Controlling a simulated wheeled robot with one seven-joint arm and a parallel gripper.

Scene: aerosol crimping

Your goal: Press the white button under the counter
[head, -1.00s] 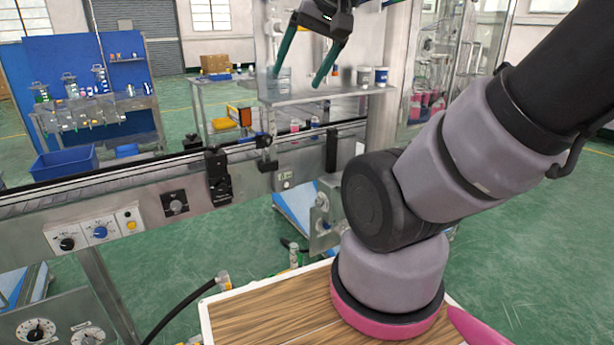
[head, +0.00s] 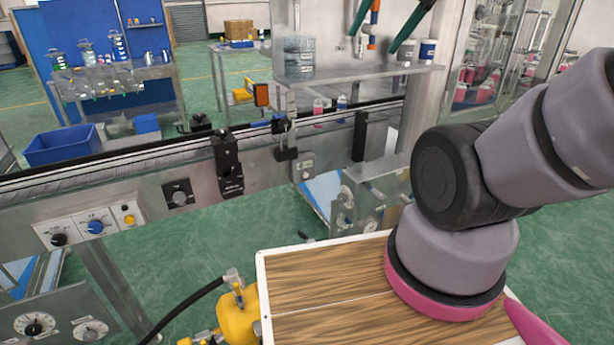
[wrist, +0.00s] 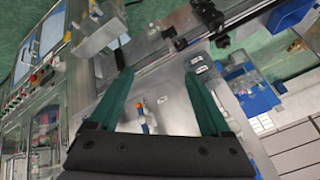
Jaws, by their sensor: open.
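A small grey box with a pale round spot (head: 306,175) sits on the conveyor's front side, below the belt. It may be the white button, but it is too small to tell. My gripper (head: 373,42) shows at the top of the head view as two green fingers spread apart, its palm cut off by the frame edge. In the wrist view my gripper (wrist: 160,78) is open and empty, its fingers pointing over metal equipment. No contact with any button shows.
A white panel (head: 76,229) with black and blue knobs and a yellow button is at left. The conveyor (head: 150,165) crosses the view. A metal shelf (head: 345,78) stands behind it. A wood-topped surface (head: 325,275) lies below my arm, with a yellow tank (head: 237,318) beside it.

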